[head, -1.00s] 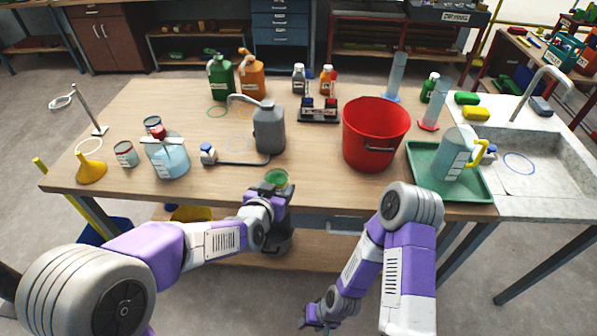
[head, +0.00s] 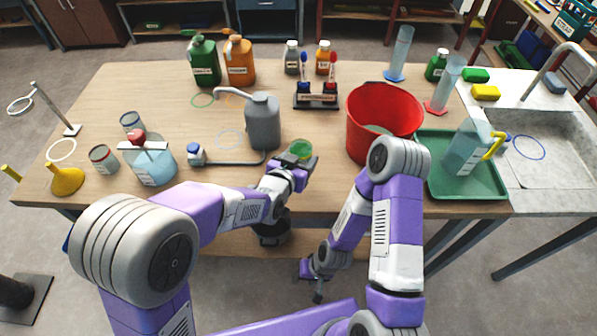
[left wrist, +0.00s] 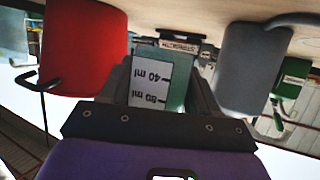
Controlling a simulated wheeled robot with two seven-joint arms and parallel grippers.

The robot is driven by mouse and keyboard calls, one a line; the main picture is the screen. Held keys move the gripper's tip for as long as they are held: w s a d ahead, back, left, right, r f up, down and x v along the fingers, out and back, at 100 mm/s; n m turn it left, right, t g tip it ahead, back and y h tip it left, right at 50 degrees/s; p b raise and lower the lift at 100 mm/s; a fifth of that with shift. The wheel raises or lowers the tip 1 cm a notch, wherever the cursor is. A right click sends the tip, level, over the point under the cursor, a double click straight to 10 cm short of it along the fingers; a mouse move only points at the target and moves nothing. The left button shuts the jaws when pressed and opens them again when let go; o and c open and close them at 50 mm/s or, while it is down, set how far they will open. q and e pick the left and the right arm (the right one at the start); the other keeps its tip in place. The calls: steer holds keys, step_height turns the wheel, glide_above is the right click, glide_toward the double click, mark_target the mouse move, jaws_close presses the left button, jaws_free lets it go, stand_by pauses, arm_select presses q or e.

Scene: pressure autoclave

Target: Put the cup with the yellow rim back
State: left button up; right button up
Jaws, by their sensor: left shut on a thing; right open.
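My left gripper (head: 303,165) is shut on a small cup (head: 300,149) and holds it upright over the front of the table, right of the grey can. Its rim and inside look green; I cannot make out a clear yellow rim. In the left wrist view the cup (left wrist: 152,82) is between the fingers, teal and see-through, with a white label marked 40 ml and 80 ml. My right gripper (head: 318,285) is open and low, in front of the table edge.
A grey spouted can (head: 263,124) and red bucket (head: 384,112) flank the held cup. A bottle rack (head: 316,99) stands behind. A green tray (head: 495,186) holds a yellow-handled jug (head: 463,150). A blue-liquid vessel (head: 150,166) and yellow funnel (head: 66,180) are left. Coloured rings mark the tabletop.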

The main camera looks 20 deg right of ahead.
arm_select(q)
step_height(320, 180, down, 6)
steer(key=shift+f+b, duration=0.1)
steer(key=shift+b, duration=0.65)
steer(key=shift+f, duration=0.1)
steer(key=o, duration=1.1)
